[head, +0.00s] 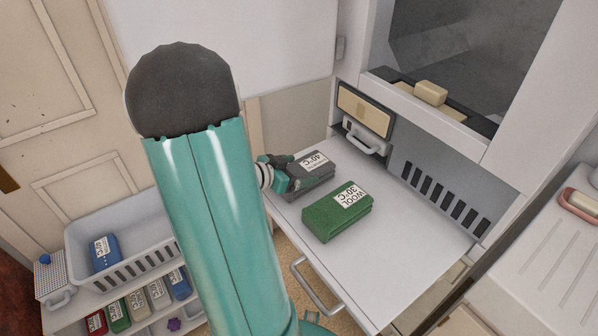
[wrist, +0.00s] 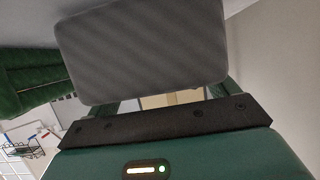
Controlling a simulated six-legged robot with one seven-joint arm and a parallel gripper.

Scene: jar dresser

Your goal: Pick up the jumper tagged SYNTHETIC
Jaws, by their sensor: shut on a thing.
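A grey folded jumper (head: 314,186) lies at the left edge of the white pull-out shelf (head: 375,262). Its white tag shows 40°C; any other word on it is too small to read. My gripper (head: 289,176) is shut on the grey jumper from its left side. In the wrist view the grey jumper (wrist: 145,50) fills the space in front of the jaws and hides the fingertips. A green folded jumper (head: 328,219), tagged WOOL 30°C, lies just in front of the grey one. It also shows at the left in the wrist view (wrist: 28,75).
A white basket (head: 120,277) at the lower left holds a blue tagged bundle (head: 105,254). Several coloured tagged bundles stand on the rack below it. A slotted panel (head: 440,198) borders the shelf at the back right. The right part of the shelf is clear.

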